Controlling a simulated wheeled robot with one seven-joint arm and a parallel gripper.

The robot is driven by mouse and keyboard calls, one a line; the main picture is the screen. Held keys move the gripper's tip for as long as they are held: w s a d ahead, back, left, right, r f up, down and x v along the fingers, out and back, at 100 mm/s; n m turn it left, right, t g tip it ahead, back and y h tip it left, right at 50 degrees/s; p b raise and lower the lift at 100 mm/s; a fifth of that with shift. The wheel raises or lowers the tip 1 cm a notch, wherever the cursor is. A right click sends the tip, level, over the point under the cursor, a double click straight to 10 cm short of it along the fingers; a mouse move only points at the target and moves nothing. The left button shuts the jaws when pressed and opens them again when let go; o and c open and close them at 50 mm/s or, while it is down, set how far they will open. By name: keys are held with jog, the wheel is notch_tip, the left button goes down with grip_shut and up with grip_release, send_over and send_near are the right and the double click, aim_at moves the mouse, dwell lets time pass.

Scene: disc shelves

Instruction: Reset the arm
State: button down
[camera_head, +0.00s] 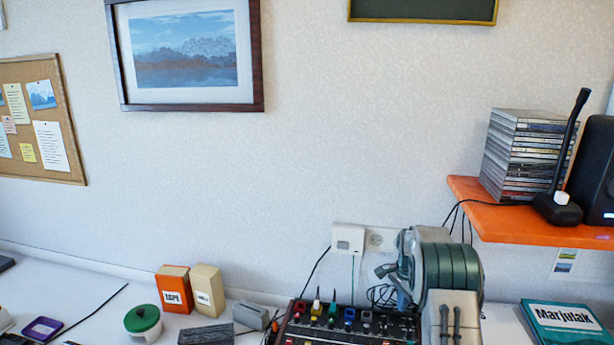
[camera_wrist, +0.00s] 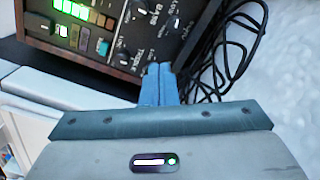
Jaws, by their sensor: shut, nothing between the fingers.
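My gripper (camera_wrist: 158,70) shows in the wrist view with its two blue fingers together and nothing between them. The fingertips appear in front of the lower edge of a dark mixer panel with knobs and lit green buttons (camera_wrist: 75,10); I cannot tell how far apart they are. In the head view my arm rises at the lower right, in front of the right end of the mixer (camera_head: 325,322). My fingers cannot be made out clearly there.
An orange shelf (camera_head: 525,221) with a stack of CD cases (camera_head: 525,150) and a black microphone (camera_head: 562,205) is right of my arm. On the desk stand an orange box (camera_head: 173,290), a cream box (camera_head: 207,290) and a green-lidded pot (camera_head: 142,320). Black cables (camera_wrist: 235,45) lie beside the mixer.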

jog(key=shift+r, duration=0.8)
jog(key=s+a+r+n+t, duration=0.1)
jog(key=s+a+r+n, duration=0.25)
jog(key=s+r, duration=0.55)
jog(key=s+a+r+n+t, duration=0.1)
jog(key=s+a+r+n, duration=0.3)
jog(key=s+r, duration=0.45)
jog(key=s+a+n, duration=0.2)
jog(key=s+n, duration=0.1)
jog(key=s, duration=0.8)
jog(key=s+a+n+t, duration=0.1)
jog(key=s+a+n, duration=0.2)
jog(key=s, duration=0.8)
jog(key=shift+s+a+r+n, duration=0.2)
jog(key=shift+s+r+n, duration=0.2)
jog(key=shift+r+n, duration=0.05)
